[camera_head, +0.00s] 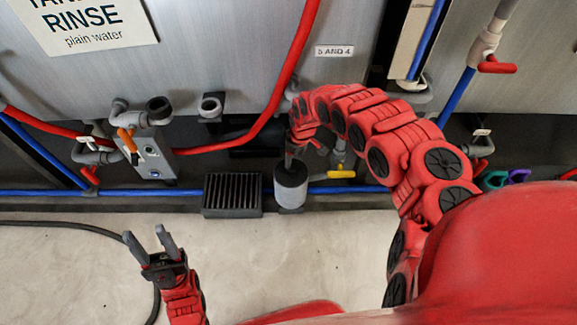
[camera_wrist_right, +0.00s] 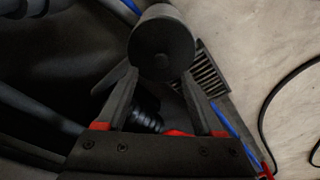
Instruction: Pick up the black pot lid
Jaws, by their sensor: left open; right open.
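A light grey cylindrical pot (camera_head: 291,191) stands by the foot of the tanks, with a dark round lid (camera_head: 297,176) on top. In the right wrist view the lid (camera_wrist_right: 162,42) shows as a dark disc with a small round mark near its middle. My right gripper (camera_head: 289,162) is over the pot in the head view, its fingers pointing down at the lid. In the wrist view its fingers (camera_wrist_right: 160,80) are open, with the tips near the lid's lower edge; I cannot tell if they touch it. My left gripper (camera_head: 146,236) is open and empty above the floor, away from the pot.
A black slotted grate (camera_head: 232,195) lies just left of the pot. A blue pipe (camera_head: 345,189), a yellow-handled valve (camera_head: 341,174) and a red hose (camera_head: 290,75) run close behind. A dark hose (camera_head: 75,228) lies on the floor at left. The middle floor is clear.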

